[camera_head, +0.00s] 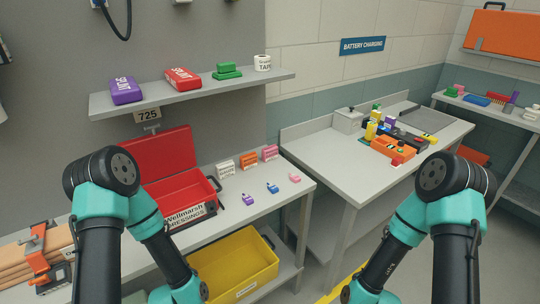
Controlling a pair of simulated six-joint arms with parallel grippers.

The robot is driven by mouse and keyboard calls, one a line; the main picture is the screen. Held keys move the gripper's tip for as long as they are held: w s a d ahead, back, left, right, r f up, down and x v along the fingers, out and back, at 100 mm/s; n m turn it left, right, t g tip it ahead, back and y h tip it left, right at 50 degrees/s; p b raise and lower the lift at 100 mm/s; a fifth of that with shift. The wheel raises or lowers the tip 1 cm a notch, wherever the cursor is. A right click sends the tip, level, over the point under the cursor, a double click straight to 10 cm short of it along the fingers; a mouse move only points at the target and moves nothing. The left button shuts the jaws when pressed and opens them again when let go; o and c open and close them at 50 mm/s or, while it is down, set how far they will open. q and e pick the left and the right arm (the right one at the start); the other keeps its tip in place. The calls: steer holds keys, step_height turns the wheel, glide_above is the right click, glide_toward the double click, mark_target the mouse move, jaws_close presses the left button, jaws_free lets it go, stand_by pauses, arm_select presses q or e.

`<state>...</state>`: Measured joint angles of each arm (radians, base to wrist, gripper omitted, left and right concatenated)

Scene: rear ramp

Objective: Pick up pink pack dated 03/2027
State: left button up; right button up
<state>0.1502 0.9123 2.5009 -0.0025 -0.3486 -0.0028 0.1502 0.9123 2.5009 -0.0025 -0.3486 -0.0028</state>
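A pink pack (269,153) with a white label stands at the back right of the grey bench (298,191), in a row with an orange pack (248,160) and a white pack (225,168). The print on the labels is too small to read, so I cannot tell any date. A small pink item (294,178) lies in front of the pink pack. Both my arms reach in from the bottom, well short of the packs. Neither gripper shows; both are outside the view.
An open red case (168,192) stands left of the packs. A purple item (248,199) and a blue item (272,187) lie in front. A shelf (190,96) overhangs the bench's back. A yellow bin (240,265) sits below. A second bench (345,178) stands right.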

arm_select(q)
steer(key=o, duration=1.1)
